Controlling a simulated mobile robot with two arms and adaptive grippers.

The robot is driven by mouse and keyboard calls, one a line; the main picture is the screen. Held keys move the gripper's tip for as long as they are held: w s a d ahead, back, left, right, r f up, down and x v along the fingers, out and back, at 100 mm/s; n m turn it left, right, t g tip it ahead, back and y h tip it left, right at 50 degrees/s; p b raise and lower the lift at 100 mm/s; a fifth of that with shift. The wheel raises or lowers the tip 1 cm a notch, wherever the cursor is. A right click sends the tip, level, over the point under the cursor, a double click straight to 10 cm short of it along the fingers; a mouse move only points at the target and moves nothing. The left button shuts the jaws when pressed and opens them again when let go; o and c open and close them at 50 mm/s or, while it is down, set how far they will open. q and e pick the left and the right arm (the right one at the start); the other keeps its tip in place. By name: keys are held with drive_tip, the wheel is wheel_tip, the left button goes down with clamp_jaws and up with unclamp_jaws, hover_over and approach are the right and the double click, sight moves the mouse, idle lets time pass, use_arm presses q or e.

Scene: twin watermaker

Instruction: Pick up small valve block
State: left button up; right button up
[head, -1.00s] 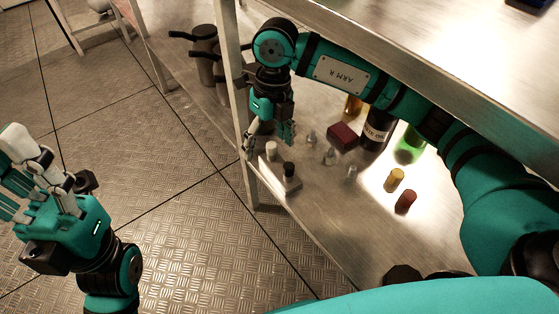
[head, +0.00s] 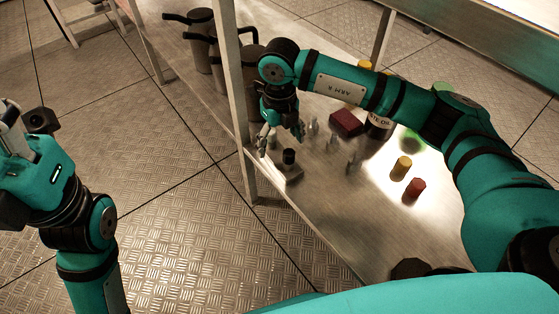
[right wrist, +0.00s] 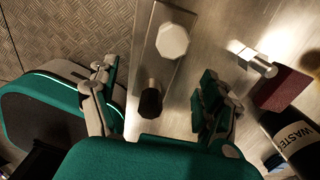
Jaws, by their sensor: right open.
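The small valve block (head: 291,174) is a grey metal block with a dark knob, on the metal shelf near its left edge. In the right wrist view the valve block (right wrist: 146,55) shows a pale faceted knob and a dark knob standing on it. My right gripper (head: 281,135) is open over the block. In the wrist view the dark knob lies between the spread fingers of the right gripper (right wrist: 157,102), with no visible contact. The pale knob is hidden by the gripper in the head view. My left gripper (head: 16,130) is at the left edge, partly cut off.
Small metal fittings (head: 333,141), a dark red box (head: 346,122) and a waste oil bottle (head: 378,128) stand right of the gripper. A yellow cylinder (head: 400,168) and a red cylinder (head: 414,189) are nearer. A shelf post (head: 233,90) rises close left of the right gripper.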

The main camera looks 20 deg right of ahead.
sight(279, 156)
wheel_tip(279, 156, down, 6)
drive_tip(key=shift+r+b, duration=0.25)
drive_tip(key=shift+b, duration=0.85)
clamp_jaws()
drive_tip(key=shift+w+r, duration=0.1)
drive_tip(key=shift+r, duration=0.1)
